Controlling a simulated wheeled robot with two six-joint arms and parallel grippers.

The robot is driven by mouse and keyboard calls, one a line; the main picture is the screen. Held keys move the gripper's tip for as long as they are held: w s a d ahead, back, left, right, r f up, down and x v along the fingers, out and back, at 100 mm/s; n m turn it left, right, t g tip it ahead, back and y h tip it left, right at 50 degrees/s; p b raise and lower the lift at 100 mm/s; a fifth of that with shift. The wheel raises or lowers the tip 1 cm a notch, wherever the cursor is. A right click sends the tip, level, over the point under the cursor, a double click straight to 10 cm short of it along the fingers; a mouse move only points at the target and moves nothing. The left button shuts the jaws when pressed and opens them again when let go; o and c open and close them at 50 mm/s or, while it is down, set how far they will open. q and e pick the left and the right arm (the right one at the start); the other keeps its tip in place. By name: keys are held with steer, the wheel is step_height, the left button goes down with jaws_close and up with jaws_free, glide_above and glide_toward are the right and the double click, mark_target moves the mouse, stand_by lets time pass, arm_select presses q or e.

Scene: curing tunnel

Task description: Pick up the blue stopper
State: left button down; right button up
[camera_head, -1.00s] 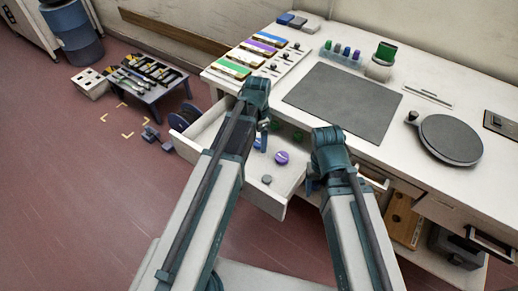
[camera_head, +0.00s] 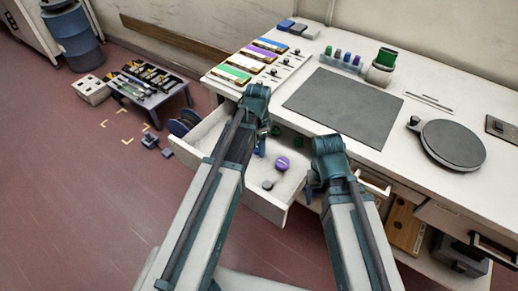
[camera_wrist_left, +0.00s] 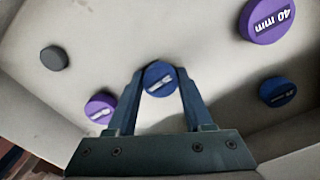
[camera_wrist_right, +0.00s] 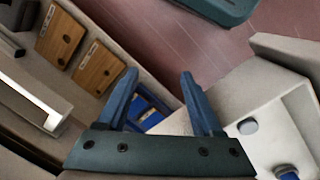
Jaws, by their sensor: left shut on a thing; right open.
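A blue stopper (camera_wrist_left: 160,78) is between the fingertips of my left gripper (camera_wrist_left: 160,72), which is shut on it over the open drawer. In the head view my left gripper (camera_head: 262,143) hangs over the drawer (camera_head: 284,207), and the held stopper cannot be made out clearly. A second blue stopper (camera_wrist_left: 278,92) lies on the drawer floor to the right in the left wrist view. My right gripper (camera_head: 314,192) is beside the drawer's right side. In the right wrist view it (camera_wrist_left: 160,72) is not shown; there its spread fingers (camera_wrist_right: 158,75) hold nothing.
A large purple stopper (camera_wrist_left: 267,20), a smaller purple one (camera_wrist_left: 99,106) and a grey disc (camera_wrist_left: 54,58) lie in the drawer. The desktop (camera_head: 430,90) above carries a dark mat (camera_head: 343,103) and a round plate (camera_head: 451,144). Wooden blocks (camera_wrist_right: 60,38) sit on a shelf beside my right gripper.

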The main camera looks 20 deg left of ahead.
arm_select(q)
steer(key=shift+r, duration=0.15)
step_height(320, 180, up, 10)
steer(key=p, duration=1)
